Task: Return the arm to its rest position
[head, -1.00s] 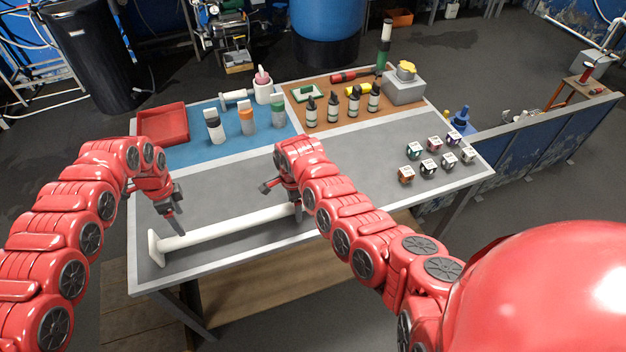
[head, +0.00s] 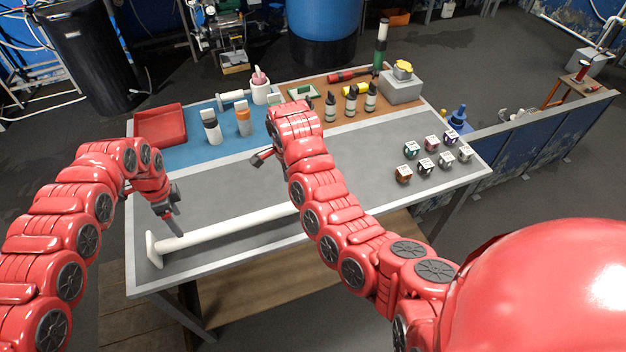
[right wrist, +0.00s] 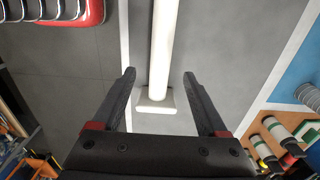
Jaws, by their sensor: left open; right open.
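My right gripper (head: 262,158) is partly hidden by its own red arm in the head view, above the grey table top near the blue mat. In the right wrist view its two dark fingers (right wrist: 159,75) are wide apart with nothing held between them. The white bar (head: 230,228) lies on the table near its front edge, with a square end plate. It also shows in the right wrist view (right wrist: 163,45), below and apart from the fingers. My left gripper (head: 172,222) points down beside the bar's left end; its finger gap is hard to see.
Several small labelled cubes (head: 425,166) stand at the table's right. Bottles (head: 330,107), a grey block with a yellow top (head: 402,88) and a red tray (head: 160,126) line the back. The grey middle strip (head: 345,165) is clear.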

